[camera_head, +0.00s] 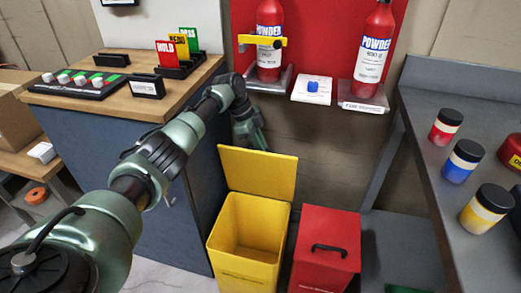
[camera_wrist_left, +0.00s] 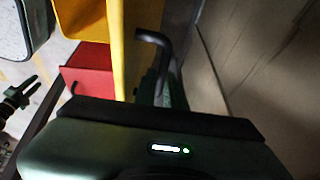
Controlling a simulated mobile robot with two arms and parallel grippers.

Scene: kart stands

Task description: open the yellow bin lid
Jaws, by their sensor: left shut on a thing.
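The yellow bin (camera_head: 225,245) stands on the floor, and its inside shows. Its yellow lid (camera_head: 258,172) stands up at the back, roughly upright. My left gripper (camera_head: 257,142) is behind the lid's upper edge, its tips hidden by the lid in the head view. In the left wrist view, a black curved handle (camera_wrist_left: 152,38) sits on the outer face of the yellow lid (camera_wrist_left: 121,60). My left gripper (camera_wrist_left: 172,95) is shut on this handle, though its grip is partly hidden.
A red bin (camera_head: 325,255) with a black-handled lid stands right of the yellow bin. The wooden-topped counter (camera_head: 120,98) is left, a grey table (camera_head: 425,110) right. Fire extinguishers (camera_head: 373,50) hang on a red panel above. The wall is close behind.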

